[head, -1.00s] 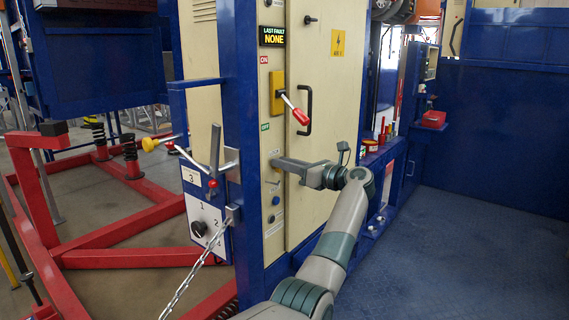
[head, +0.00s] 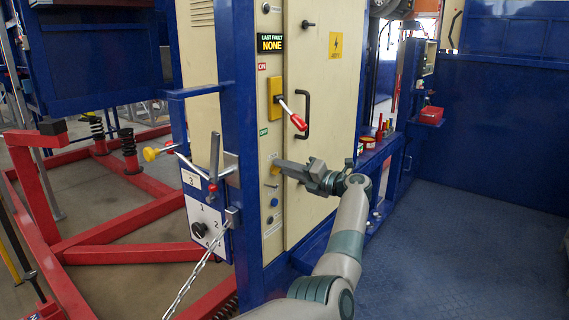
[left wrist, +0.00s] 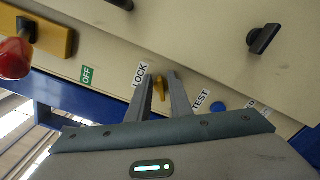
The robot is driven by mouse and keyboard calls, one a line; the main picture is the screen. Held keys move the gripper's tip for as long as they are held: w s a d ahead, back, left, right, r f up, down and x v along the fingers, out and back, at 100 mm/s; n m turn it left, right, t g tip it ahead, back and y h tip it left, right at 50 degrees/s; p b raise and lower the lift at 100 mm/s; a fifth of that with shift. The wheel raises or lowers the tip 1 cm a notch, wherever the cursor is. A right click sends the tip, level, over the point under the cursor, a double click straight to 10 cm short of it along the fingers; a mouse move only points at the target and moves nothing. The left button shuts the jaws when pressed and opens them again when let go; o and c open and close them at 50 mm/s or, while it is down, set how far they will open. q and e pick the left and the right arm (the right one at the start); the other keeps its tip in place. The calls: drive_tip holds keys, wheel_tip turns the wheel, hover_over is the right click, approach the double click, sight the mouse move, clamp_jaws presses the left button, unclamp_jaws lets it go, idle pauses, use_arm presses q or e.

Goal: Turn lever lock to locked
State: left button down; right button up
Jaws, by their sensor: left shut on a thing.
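The lever lock is a small yellow lever (left wrist: 159,88) on the cream cabinet front. It lies beside the white LOCK label (left wrist: 140,75) in the left wrist view, with the TEST label (left wrist: 201,100) on its other side. In the head view only a bit of its yellow (head: 275,169) shows by the fingertips. My left gripper (left wrist: 161,76) has its fingers on either side of the lever and is shut on it. In the head view the left gripper (head: 277,164) reaches the cabinet from the right, rolled over. My right gripper is not in view.
A red-tipped handle (head: 298,121) on a yellow plate sticks out above my gripper, near a black door handle (head: 304,112). A blue post (head: 239,130) and a lever box with a chain (head: 207,226) stand to the left. The blue floor (head: 460,220) at right is clear.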

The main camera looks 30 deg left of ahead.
use_arm(q)
drive_tip(key=shift+w+f+m+p, duration=0.1)
drive_tip(key=shift+f+m+p, duration=0.1)
drive_tip(key=shift+m+p, duration=1.1)
drive_tip(key=shift+w+f+m+p, duration=0.15)
drive_tip(key=shift+m+p, duration=0.35)
drive_tip(key=shift+m, duration=1.6)
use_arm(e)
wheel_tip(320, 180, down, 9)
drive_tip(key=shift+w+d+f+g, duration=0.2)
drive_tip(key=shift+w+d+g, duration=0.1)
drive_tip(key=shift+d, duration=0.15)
use_arm(q)
drive_tip(key=shift+s, duration=0.1)
drive_tip(key=c, duration=1.9)
unclamp_jaws()
drive_tip(key=shift+f, duration=0.1)
drive_tip(key=shift+d, duration=0.1)
